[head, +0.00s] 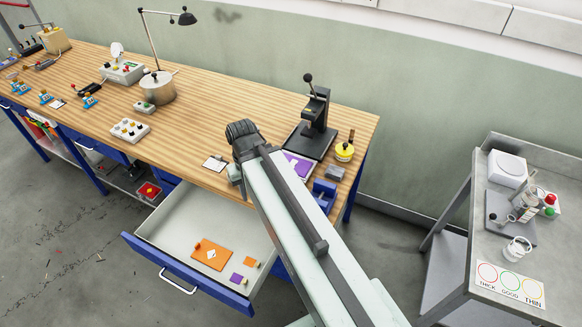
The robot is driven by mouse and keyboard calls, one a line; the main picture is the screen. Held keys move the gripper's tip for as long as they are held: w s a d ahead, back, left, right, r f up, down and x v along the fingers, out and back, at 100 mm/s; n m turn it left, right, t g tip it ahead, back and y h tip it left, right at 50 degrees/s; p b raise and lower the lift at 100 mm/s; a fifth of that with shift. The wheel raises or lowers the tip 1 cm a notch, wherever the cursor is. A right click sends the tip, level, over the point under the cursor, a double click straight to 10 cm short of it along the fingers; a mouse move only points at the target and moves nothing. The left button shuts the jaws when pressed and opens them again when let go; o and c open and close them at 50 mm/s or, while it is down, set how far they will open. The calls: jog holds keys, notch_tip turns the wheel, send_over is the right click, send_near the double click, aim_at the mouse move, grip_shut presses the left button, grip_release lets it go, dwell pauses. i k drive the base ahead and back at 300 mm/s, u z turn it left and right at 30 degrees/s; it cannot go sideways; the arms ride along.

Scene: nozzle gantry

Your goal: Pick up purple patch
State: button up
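A small flat purple patch (236,278) lies in the open drawer, near its front edge, to the right of an orange patch (211,254). A second purple flat piece (299,166) lies on the bench by the black press, partly hidden behind my arm. I cannot tell from its visible part whether it is also a patch. My arm reaches from the lower right over the bench, above the drawer's right side. Its far end is a dark joint over the bench's front edge. My gripper's fingers do not show.
A black press (317,125) and a blue fixture (324,193) stand at the bench's right end. A grey side table (484,233) stands at right, with open floor between.

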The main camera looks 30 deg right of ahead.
aim_at(235, 278)
jog(key=u, duration=0.05)
jog(key=k, duration=0.5)
jog(key=u, duration=2.55)
jog(key=k, duration=0.75)
jog(key=z, duration=0.1)
jog(key=i, duration=0.45)
